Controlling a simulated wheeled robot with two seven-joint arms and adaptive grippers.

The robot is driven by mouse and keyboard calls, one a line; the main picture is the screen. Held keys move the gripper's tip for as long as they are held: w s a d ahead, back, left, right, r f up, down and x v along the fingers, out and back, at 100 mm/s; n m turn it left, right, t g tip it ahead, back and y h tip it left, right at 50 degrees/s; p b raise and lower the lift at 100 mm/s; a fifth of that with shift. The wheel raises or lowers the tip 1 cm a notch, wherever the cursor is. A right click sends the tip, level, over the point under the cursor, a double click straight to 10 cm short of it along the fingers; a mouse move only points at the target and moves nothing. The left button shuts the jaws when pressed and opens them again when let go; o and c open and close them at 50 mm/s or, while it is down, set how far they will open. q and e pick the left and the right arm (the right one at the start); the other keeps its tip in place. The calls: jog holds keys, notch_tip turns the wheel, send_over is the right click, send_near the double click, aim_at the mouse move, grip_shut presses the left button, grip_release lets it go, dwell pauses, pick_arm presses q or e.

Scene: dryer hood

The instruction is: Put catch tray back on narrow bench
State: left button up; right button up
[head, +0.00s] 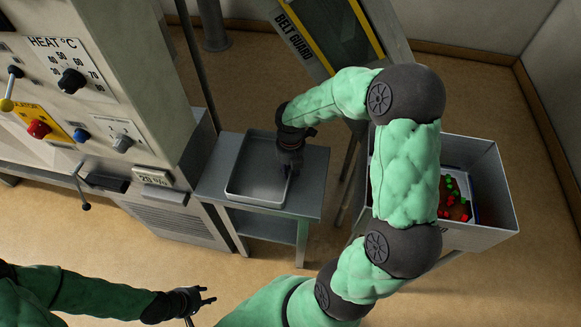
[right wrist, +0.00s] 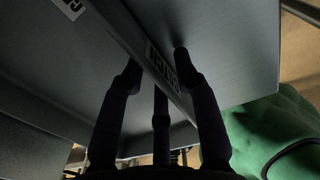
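The catch tray (head: 243,194), a shallow grey metal tray, sits flat on the narrow bench (head: 308,193) and looks empty. My right gripper (head: 289,168) points down at the tray's right wall, its fingers close to the rim. In the right wrist view, dark fingers (right wrist: 158,75) lie across a slanting metal wall with a partly hidden label; whether they pinch it is unclear. My left gripper (head: 205,306) is open and empty, low at the left, away from the bench.
The dryer cabinet (head: 150,110) with knobs and a lever stands left of the bench. A belt guard (head: 318,38) rises behind. A grey bin (head: 487,190) with red and green pieces stands at the right, partly behind my right arm. Open floor lies in front.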

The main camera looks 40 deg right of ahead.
notch_tip(320, 180, up, 12)
jog(key=p, duration=0.5)
jog(key=shift+r, duration=0.2)
dwell(2.4)
